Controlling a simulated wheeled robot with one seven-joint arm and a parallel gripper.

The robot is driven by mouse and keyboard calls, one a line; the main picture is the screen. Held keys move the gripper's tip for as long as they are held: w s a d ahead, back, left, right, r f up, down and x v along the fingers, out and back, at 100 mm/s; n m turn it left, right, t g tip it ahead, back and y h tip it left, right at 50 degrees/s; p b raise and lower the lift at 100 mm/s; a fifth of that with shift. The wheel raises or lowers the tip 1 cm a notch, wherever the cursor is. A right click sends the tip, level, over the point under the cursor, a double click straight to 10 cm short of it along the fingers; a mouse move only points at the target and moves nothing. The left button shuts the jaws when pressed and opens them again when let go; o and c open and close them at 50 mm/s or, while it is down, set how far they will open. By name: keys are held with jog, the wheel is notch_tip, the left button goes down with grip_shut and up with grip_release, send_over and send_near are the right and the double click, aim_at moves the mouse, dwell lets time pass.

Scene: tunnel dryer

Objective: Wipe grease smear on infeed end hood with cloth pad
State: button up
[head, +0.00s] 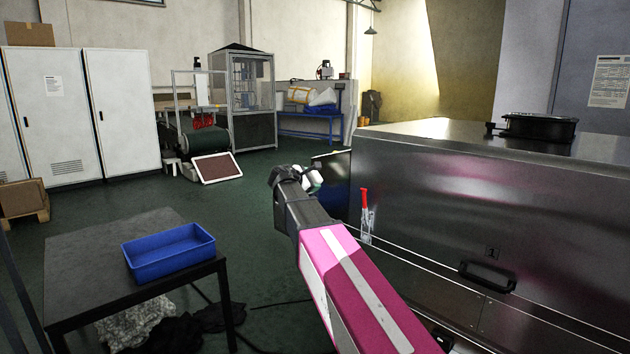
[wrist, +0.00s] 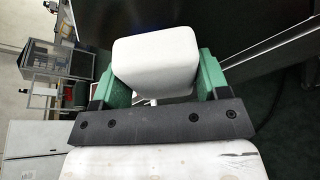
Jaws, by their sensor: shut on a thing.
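My gripper (head: 312,180) is at the end of my pink arm, beside the near left end of the steel dryer hood (head: 450,190). In the wrist view its green fingers are shut on a white cloth pad (wrist: 155,65), one on each side. In the head view the pad shows only as a small pale patch, mostly hidden by my gripper. A dark panel (wrist: 215,22) lies beyond the pad in the wrist view; I cannot tell whether the pad touches it. I cannot make out a grease smear in either view.
A dark table (head: 90,250) with an empty blue tray (head: 170,268) stands at the left. A red-handled tool (head: 365,205) is at the hood's side, near my arm. White cabinets (head: 120,110) stand at the back left. Green floor is open between table and cabinets.

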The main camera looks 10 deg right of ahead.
jog(key=shift+s+a, duration=0.45)
jog(key=shift+a, duration=0.2)
jog(key=shift+a, duration=0.15)
jog(key=shift+s+a, duration=0.8)
jog(key=shift+a, duration=0.3)
